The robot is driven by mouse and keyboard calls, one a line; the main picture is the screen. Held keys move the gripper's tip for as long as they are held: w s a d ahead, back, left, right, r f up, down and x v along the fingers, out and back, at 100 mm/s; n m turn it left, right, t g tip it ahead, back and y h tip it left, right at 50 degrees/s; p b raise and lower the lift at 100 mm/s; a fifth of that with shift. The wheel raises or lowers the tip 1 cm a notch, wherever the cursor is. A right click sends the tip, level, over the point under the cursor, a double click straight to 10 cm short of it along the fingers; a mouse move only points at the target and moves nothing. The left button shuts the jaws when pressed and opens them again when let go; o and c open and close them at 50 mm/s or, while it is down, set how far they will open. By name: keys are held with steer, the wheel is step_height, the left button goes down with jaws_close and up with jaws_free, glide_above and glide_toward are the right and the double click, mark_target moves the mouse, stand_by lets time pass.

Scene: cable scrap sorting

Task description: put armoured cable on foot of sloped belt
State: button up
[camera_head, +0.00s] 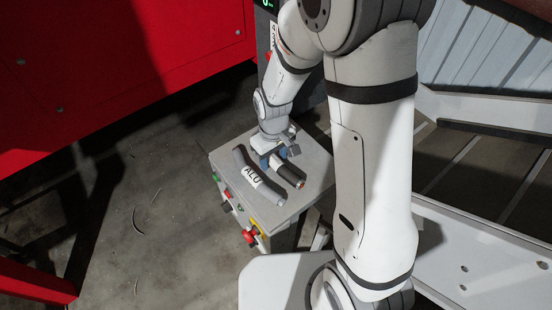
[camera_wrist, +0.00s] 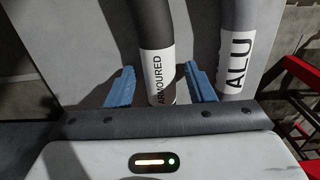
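The armoured cable (camera_head: 291,175), a short dark piece with a white label and a copper-coloured end, lies on the grey top of a control box, partly hidden by my gripper (camera_head: 281,155). In the wrist view, the armoured cable (camera_wrist: 152,25) runs between the two blue fingers of my gripper (camera_wrist: 159,70). The fingers stand apart, one on each side of the labelled part, with a narrow gap showing at each side. The sloped belt (camera_head: 466,165), dark with cross slats, is at the right in the head view. My arm hides part of that side.
A thicker cable labelled ALU (camera_head: 262,183) lies close beside, also in the wrist view (camera_wrist: 238,25). The control box (camera_head: 315,170) has coloured buttons on its front. A red machine (camera_head: 110,60) stands behind left. The floor at left is mostly clear.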

jaws_close()
stand_by(0.3)
steer(key=shift+w+r, duration=0.1)
